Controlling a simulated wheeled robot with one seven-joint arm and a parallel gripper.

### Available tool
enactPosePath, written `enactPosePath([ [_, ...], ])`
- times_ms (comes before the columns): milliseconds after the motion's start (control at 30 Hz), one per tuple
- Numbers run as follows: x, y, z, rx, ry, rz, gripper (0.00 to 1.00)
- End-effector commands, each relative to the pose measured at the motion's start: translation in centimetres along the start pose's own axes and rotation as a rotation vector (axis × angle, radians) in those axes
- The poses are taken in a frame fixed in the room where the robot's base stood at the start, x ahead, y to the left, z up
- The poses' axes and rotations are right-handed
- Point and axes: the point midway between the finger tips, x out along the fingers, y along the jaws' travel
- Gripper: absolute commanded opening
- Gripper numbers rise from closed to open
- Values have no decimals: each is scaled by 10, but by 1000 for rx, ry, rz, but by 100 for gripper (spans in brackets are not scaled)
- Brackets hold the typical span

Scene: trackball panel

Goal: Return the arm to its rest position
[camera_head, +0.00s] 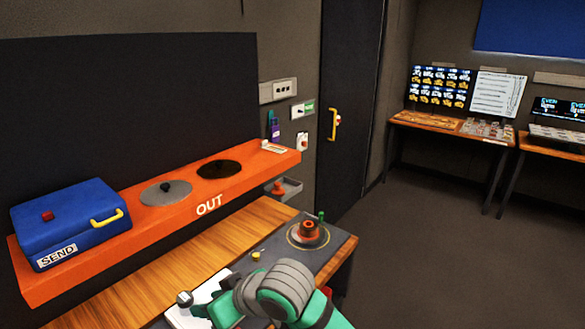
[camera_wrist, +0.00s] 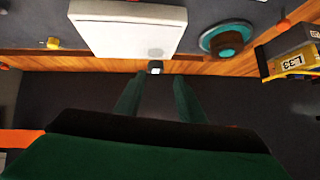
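My arm, green and grey, shows at the bottom of the head view in front of the wooden desk (camera_head: 215,252). My gripper (camera_wrist: 158,78) shows in the wrist view as two dark green fingers standing apart, with nothing held between them. A small dark block with a pale face (camera_wrist: 155,67) shows just beyond the fingertips, near the desk's wooden edge. The dark control panel (camera_head: 338,252) on the desk carries a round orange-and-black control (camera_head: 309,233). A white plate (camera_wrist: 127,34) lies beyond the fingers in the wrist view.
An orange shelf (camera_head: 240,190) marked OUT holds a blue SEND box (camera_head: 70,225). A yellow knob (camera_head: 256,255) stands on the panel. In the wrist view, a teal round control (camera_wrist: 227,40) and a yellow labelled object (camera_wrist: 292,62) are at right. Open floor (camera_head: 440,240) lies right of the desk.

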Motion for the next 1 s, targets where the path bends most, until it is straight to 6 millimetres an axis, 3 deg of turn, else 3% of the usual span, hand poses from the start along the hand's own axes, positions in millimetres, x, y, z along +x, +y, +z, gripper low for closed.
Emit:
enactPosePath([
  [200,14,-21,-41,89,270,-66,36],
  [500,16,-24,-67,249,585,-82,36],
  [767,16,-11,-54,410,793,-27,36],
  [1000,19,2,-13,555,921,79,36],
])
